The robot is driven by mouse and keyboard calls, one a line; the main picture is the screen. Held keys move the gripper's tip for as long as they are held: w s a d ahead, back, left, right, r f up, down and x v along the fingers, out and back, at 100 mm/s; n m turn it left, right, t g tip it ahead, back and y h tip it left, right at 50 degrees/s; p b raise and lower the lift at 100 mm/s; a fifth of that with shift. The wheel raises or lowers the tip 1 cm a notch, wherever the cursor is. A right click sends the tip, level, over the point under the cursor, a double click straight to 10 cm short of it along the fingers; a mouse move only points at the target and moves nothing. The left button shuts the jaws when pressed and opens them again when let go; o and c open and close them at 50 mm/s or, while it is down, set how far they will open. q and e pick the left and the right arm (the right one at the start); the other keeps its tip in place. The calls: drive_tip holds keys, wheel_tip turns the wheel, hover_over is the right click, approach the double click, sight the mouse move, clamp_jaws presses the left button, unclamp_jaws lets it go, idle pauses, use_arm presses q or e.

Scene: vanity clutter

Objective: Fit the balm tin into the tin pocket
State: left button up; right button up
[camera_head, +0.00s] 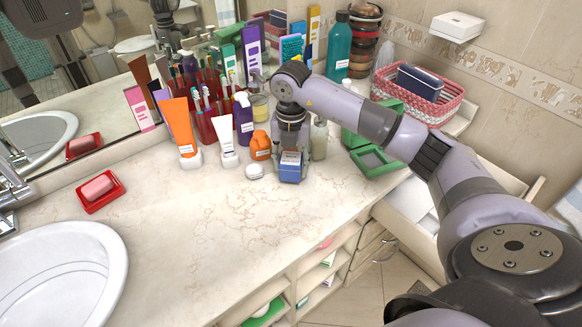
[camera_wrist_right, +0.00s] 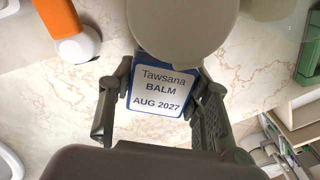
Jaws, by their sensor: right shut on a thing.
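The balm tin (camera_head: 290,171) is a small blue box with a white label, which reads "Tawsana BALM AUG 2027" in the right wrist view (camera_wrist_right: 160,92). My right gripper (camera_head: 291,158) points down over the counter and is shut on the tin, one finger on each side. I cannot tell whether the tin touches the counter. A pale rounded shape (camera_wrist_right: 185,25) hides the tin's far end in the wrist view. A green holder (camera_head: 376,160) with a square recess sits right of the tin, near the counter edge; it may hold the tin pocket. My left gripper is not in view.
An orange jar (camera_head: 260,146) and a white round item (camera_head: 255,171) stand close left of the tin. A pale bottle (camera_head: 319,139) stands close right. Tubes and bottles crowd behind. A pink basket (camera_head: 410,100) is at back right. The front counter (camera_head: 215,225) is clear.

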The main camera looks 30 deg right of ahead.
sight(290, 157)
wheel_tip(290, 157, up, 6)
drive_tip(key=shift+w+r+b, duration=0.1)
drive_tip(key=shift+r+b, duration=0.15)
drive_tip(key=shift+b, duration=0.4)
wheel_tip(290, 157, up, 12)
drive_tip(key=p, duration=0.1)
drive_tip(key=shift+p, duration=0.35)
